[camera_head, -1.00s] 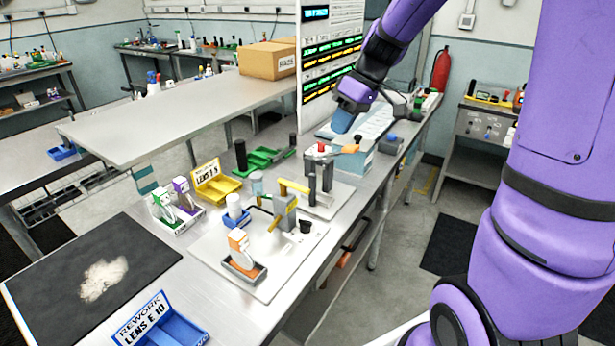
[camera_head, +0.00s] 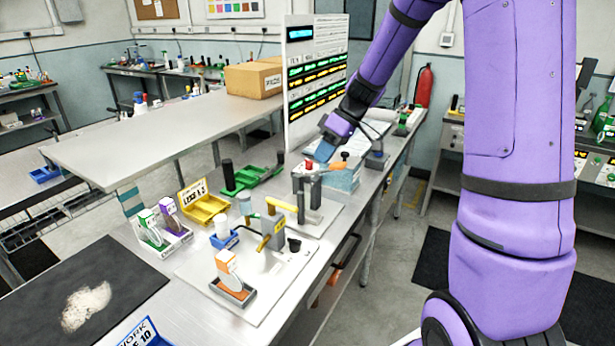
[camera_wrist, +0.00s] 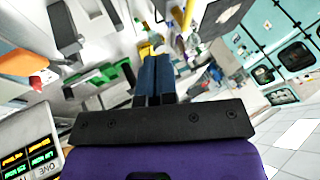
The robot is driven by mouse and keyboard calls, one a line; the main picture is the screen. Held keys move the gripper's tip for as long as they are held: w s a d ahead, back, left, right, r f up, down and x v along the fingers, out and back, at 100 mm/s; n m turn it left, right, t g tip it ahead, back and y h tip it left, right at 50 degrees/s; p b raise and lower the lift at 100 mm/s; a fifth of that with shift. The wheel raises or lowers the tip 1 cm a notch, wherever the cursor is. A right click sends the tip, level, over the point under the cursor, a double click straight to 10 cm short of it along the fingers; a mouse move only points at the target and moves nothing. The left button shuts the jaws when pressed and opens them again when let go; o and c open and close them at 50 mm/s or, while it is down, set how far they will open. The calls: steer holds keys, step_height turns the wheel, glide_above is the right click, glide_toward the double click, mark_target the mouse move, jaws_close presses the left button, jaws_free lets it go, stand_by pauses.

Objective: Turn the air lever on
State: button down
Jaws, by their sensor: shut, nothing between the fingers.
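My gripper (camera_head: 323,152) hangs over the back of the near bench, its blue fingers together and empty, pointing down and left. The shut blue fingers also show in the wrist view (camera_wrist: 155,78). Just below them in the head view stands a grey fixture (camera_head: 315,188) with a red knob. A grey press (camera_head: 271,232) with yellow handles (camera_head: 282,204) stands nearer. No label tells which of these is the air lever.
A tall display board (camera_head: 315,85) stands behind my gripper. A black mat (camera_head: 45,300) lies at the front left. Open floor lies right of the bench.

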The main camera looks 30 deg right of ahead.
mark_target(281, 205)
steer(key=s+a+f, duration=0.1)
steer(key=a+f, duration=0.7)
steer(key=shift+s+a+f, duration=0.25)
steer(key=shift+s, duration=0.05)
stand_by(0.4)
